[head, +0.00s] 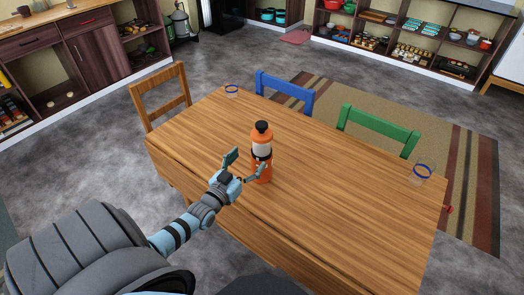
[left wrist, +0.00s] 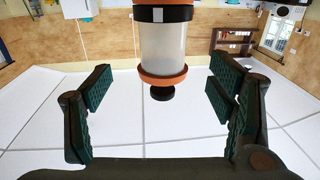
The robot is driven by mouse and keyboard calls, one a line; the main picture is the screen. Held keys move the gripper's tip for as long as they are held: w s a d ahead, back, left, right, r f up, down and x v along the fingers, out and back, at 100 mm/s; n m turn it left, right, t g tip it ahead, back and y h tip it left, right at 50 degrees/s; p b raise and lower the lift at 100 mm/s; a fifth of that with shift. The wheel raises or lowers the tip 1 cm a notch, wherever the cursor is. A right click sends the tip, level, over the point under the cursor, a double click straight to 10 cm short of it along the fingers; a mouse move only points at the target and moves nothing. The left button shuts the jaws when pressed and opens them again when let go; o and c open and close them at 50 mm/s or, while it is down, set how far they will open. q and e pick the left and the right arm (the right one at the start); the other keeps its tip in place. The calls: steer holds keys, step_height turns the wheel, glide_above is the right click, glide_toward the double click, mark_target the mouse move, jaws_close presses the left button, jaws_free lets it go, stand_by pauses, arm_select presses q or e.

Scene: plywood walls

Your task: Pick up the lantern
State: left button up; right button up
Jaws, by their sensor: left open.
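The lantern (head: 262,149) stands upright on the wooden table (head: 320,190), near its front left side. It has an orange base and upper ring, a pale clear middle and a black cap. My left gripper (head: 246,165) is open just in front and to the left of it, low beside its body. In the left wrist view, which is upside down, the lantern (left wrist: 162,45) shows between the two spread fingers of the left gripper (left wrist: 158,88). Neither finger visibly touches it. I cannot tell how far it reaches between the fingers. My right gripper is not in view.
A wooden chair (head: 160,97), a blue chair (head: 285,90) and a green chair (head: 378,128) surround the table.

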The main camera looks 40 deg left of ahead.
mark_target(257, 152)
arm_select(q)
steer(key=w+b, duration=0.1)
steer(key=w, duration=0.2)
steer(key=w+a+f+b, duration=0.1)
steer(key=w+b, duration=0.1)
steer(key=w, duration=0.1)
steer(key=w+b, duration=0.2)
steer(key=w, duration=0.1)
steer(key=shift+w+a+f, duration=0.1)
steer(key=shift+a+f, duration=0.2)
steer(key=shift+f, duration=0.1)
steer(key=shift+w+r, duration=0.1)
steer(key=shift+w, duration=0.15)
steer(key=shift+r, duration=0.1)
steer(key=shift+c, duration=0.2)
steer(key=shift+r, duration=0.1)
jaws_close()
